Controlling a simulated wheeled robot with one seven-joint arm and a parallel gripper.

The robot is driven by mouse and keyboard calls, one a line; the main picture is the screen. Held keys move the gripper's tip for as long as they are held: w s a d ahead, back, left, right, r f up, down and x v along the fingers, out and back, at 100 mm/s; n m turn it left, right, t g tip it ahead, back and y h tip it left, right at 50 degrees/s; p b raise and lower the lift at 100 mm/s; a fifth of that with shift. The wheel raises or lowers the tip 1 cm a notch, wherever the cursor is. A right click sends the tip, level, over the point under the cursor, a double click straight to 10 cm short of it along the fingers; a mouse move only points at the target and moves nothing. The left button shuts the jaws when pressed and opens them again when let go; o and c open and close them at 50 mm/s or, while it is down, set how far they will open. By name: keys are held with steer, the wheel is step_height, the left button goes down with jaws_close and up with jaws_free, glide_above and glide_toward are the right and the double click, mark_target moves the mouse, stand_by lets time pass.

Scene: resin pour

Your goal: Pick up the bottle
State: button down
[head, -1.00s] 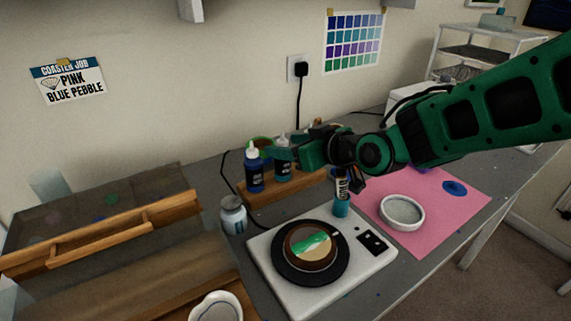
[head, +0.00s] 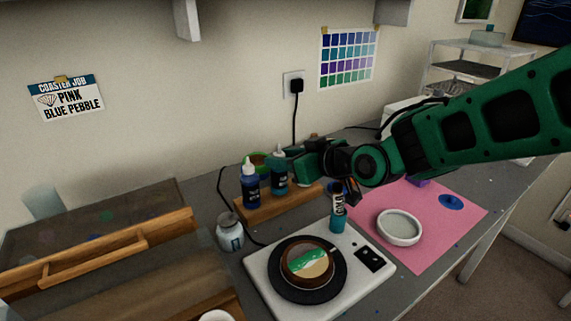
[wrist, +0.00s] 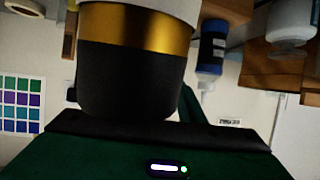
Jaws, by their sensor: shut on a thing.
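My gripper (head: 296,166) reaches left over the wooden rack and is shut on the bottle. The bottle (wrist: 132,75) fills the middle of the wrist view close to the palm, showing a black part, a gold band and a white part. In the head view my gripper largely hides it, and I cannot tell whether it is clear of the surface.
A white scale (head: 262,287) bearing a round mould is in front. A small teal container (head: 338,222) stands at its back edge. A white-lidded jar (head: 230,236) stands left. A pink mat (head: 430,240) with a white dish (head: 399,228) is right. A wooden tray (head: 160,228) is far left.

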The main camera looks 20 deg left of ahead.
step_height(320, 180, up, 17)
steer(key=shift+r, duration=0.15)
stand_by(0.4)
steer(key=c, duration=1.9)
jaws_free()
